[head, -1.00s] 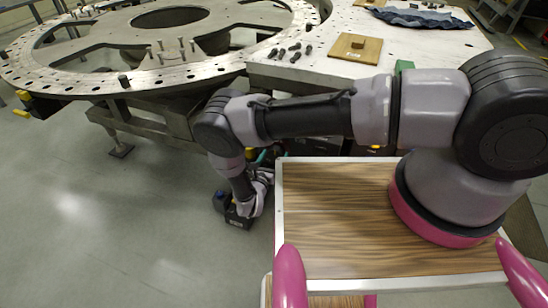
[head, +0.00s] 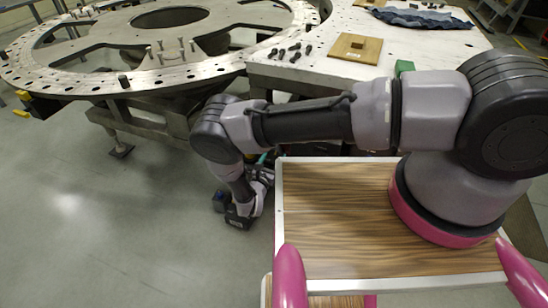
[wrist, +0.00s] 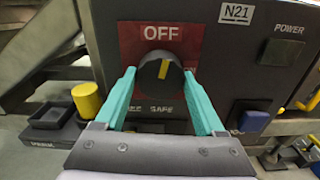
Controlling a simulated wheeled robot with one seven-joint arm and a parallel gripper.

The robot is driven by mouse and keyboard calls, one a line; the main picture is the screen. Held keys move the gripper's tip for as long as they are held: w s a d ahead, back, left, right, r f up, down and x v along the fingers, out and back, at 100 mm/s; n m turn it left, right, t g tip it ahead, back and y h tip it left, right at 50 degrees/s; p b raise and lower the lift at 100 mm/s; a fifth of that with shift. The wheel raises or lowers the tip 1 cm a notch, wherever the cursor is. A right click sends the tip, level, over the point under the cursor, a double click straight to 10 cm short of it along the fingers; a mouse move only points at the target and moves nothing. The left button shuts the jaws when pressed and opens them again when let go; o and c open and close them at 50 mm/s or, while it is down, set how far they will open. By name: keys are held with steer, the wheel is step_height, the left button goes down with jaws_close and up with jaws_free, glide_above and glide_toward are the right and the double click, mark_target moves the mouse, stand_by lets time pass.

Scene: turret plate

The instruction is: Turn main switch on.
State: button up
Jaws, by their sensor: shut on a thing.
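The main switch is a round black knob (wrist: 151,70) with a yellow pointer mark. It sits on a red plate (wrist: 128,42) on the front of a dark control box (wrist: 222,62). The word OFF is above the knob, and the word SAFE shows below it. The yellow mark stands near upright, its top leaning slightly right. My gripper (wrist: 161,74) has its teal fingers on either side of the knob and is shut on it. In the head view, the arm reaches down beside the table, and the knob is hidden there.
A yellow button (wrist: 87,100) stands left of the switch. A blue button (wrist: 253,122) and a dark square marked POWER (wrist: 283,52) are to its right. The turret plate (head: 120,70) on its metal stand is above left. Open floor (head: 80,230) lies left of my arm.

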steer(key=m, duration=0.3)
steer(key=shift+m, duration=0.3)
steer(key=m, duration=0.4)
steer(key=shift+m, duration=0.3)
steer(key=m, duration=0.4)
steer(key=shift+m, duration=1.5)
steer(key=o, duration=1.3)
steer(key=shift+o, duration=0.2)
steer(key=shift+s, duration=0.1)
steer(key=v, duration=1)
steer(key=shift+s, duration=0.35)
steer(key=shift+a, duration=0.1)
